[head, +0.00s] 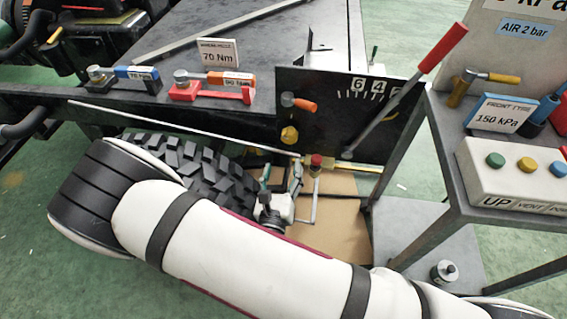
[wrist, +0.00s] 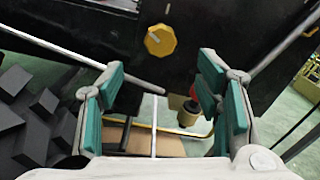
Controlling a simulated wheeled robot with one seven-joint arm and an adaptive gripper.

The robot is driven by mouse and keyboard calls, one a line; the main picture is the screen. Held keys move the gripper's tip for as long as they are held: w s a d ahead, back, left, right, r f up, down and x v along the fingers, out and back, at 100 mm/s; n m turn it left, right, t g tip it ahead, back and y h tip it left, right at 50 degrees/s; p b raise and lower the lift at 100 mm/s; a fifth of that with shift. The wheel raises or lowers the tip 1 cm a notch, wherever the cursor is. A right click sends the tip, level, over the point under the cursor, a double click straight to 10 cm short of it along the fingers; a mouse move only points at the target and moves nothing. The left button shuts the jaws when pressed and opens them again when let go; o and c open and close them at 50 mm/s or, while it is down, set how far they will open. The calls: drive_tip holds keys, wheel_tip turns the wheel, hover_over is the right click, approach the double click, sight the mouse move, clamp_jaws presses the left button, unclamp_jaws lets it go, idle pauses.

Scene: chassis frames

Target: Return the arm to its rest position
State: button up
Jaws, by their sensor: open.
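My white arm with black bands crosses the front of the head view, bent low between the bench and the right-hand table. My gripper (head: 281,176) is beyond it, below the black panel, with its teal-padded fingers pointing away from me. In the wrist view my gripper (wrist: 162,85) has its fingers spread wide, with nothing held between them. A yellow knob (wrist: 160,40) on the black panel shows ahead of the fingers. A red-topped brass fitting (head: 316,163) is just right of the gripper; it is partly behind the right finger in the wrist view (wrist: 190,112).
A knobbly black tyre (head: 195,165) lies left of my gripper. The black panel (head: 330,130) carries a long red-handled lever (head: 442,48). The grey bench (head: 290,50) bears two torque wrenches. The right table (head: 470,205) holds a button box (head: 515,172). Cardboard (head: 340,215) lies below.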

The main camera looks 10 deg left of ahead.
drive_tip(key=w+d+r+m+g+h, duration=0.2)
drive_tip(key=d+r+m+g+h, duration=0.5)
drive_tip(key=d+r+m+h, duration=0.75)
drive_tip(key=s+d+r+m+g+y, duration=0.2)
drive_tip(key=s+d+r+m+g, duration=0.35)
drive_tip(key=d, duration=0.25)
drive_tip(key=s+d+r+m+g+y, duration=0.1)
drive_tip(key=s+d+r+m+g, duration=0.45)
drive_tip(key=d+m, duration=0.2)
drive_tip(key=s+a+r+m+t+y, duration=0.1)
drive_tip(key=s+a+r+m+y, duration=0.1)
drive_tip(key=s+m+y, duration=0.5)
drive_tip(key=s+a+r+m+y, duration=0.25)
drive_tip(key=s+m+y, duration=0.2)
drive_tip(key=s, duration=0.55)
wheel_tip(320, 180, up, 15)
drive_tip(key=t+p, duration=0.3)
drive_tip(key=p, duration=1)
drive_tip(key=shift+w+a+y+p, duration=0.15)
drive_tip(key=shift+w+y+p, duration=0.1)
drive_tip(key=shift+y+p, duration=0.1)
